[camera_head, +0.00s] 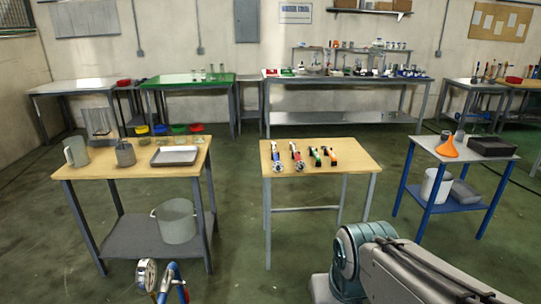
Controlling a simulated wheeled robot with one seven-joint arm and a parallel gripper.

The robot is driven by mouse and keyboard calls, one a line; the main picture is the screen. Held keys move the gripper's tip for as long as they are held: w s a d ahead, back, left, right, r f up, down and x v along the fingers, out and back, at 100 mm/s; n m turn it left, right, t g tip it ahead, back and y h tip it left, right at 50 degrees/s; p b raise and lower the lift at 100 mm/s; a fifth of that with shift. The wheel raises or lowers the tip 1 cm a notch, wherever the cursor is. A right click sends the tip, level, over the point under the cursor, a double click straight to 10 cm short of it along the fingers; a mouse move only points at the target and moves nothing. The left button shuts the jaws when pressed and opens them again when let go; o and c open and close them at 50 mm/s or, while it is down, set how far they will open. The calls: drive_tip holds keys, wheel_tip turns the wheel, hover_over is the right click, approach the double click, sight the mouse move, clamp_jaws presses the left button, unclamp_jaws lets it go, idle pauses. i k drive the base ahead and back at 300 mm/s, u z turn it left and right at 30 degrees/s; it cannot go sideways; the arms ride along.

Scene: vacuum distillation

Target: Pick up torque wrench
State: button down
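Several small hand tools lie in a row on the wooden top of the middle table (352,164). The two on the left, a blue-and-black tool (275,152) and a red-and-blue tool (296,154), each have a round dial-like end toward me. The two on the right, a green-and-black tool (315,155) and an orange-and-black tool (332,155), are shorter. They are too small to tell which one is the torque wrench. My arm shows at the lower right, well in front of the table. My gripper is not in view.
A left table (105,171) holds a metal tray (174,156) and containers, with a pot (177,220) below. A blue-legged table (432,145) at right holds an orange funnel (446,146). A gauge (147,273) stands at lower left. Floor before the middle table is clear.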

sight(273, 144)
drive_tip(key=z, duration=0.15)
drive_tip(key=i, duration=1.7)
drive_tip(key=z, duration=0.25)
drive_tip(key=i, duration=1.4)
drive_tip(key=z, duration=0.05)
